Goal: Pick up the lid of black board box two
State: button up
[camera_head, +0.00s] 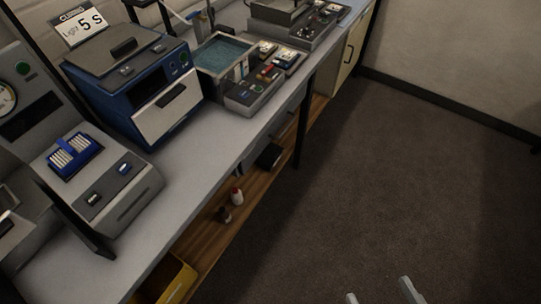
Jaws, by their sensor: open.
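My gripper (380,293) shows only as two pale fingertips at the bottom edge, right of centre. They are apart, with nothing seen between them, over the carpet and away from the bench. I cannot tell for sure which thing is black board box two. A small black box (269,156) sits on the wooden lower shelf under the bench, partly in shadow. A larger blue and dark device (133,78) with a flat grey lid (124,48) and a black handle stands on the bench. No label naming a box is readable.
The grey bench (192,150) runs from lower left to top centre, crowded with devices. A water-filled tank (222,54) and a grey unit (103,183) with a blue rack stand on it. Small bottles (236,196) and a yellow tray (172,283) are below. Carpet at right is clear.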

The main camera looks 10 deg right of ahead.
aim_at(269, 154)
jog(key=i+l+u, duration=0.15)
jog(key=u, duration=0.55)
jog(key=i+l+u, duration=0.2)
jog(key=l, duration=0.15)
jog(key=i+l+u, duration=0.15)
jog(key=l, duration=0.25)
jog(key=i+l+u, duration=0.2)
jog(key=l, duration=0.2)
jog(key=l+u, duration=0.15)
jog(key=l, duration=0.25)
jog(key=i+l, duration=0.1)
jog(key=l, duration=0.9)
jog(key=i+l, duration=0.15)
jog(key=l, duration=0.3)
